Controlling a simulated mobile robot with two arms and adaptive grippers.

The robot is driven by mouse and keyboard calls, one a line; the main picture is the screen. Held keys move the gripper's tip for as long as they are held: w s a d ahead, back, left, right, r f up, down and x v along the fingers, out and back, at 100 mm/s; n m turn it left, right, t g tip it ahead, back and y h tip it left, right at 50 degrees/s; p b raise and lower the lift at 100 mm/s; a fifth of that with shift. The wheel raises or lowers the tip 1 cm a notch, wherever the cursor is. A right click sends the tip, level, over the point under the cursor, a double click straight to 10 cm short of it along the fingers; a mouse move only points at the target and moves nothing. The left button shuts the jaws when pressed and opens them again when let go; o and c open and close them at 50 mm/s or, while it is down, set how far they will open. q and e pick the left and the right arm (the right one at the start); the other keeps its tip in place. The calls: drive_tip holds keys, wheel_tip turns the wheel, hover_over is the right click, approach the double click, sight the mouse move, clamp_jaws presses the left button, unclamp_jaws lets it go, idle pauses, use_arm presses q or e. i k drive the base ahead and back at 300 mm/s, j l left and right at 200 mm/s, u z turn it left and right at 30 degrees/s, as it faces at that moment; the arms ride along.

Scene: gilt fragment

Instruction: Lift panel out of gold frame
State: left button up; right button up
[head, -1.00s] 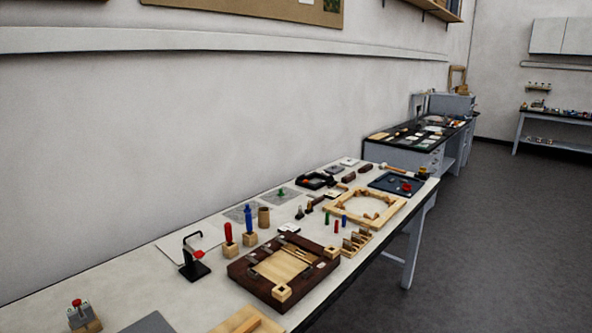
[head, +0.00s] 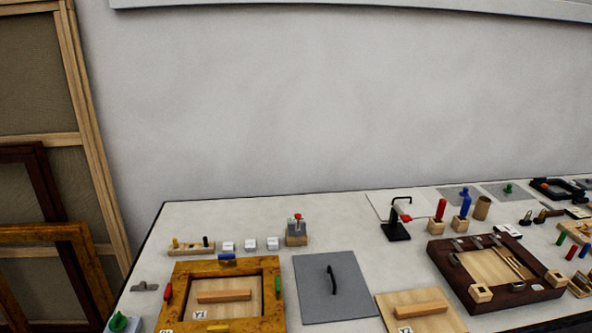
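The gold frame (head: 186,279) lies flat near the left end of the white table. Inside it sits a light wood panel (head: 222,289) with a wooden bar handle across it and a small label reading Y1. Small coloured pieces sit on the frame's sides: red at left, blue at top, green at right, yellow at bottom. Neither of my grippers shows in the head view.
A grey plate with a black handle (head: 312,283) lies right of the frame, and a second wood panel (head: 394,302) labelled Y2 lies beyond it. A dark frame (head: 443,263) lies farther right. Small blocks stand behind. Large frames (head: 45,240) lean at left.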

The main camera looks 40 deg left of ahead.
sight(236, 297)
drive_tip(key=u, duration=1.85)
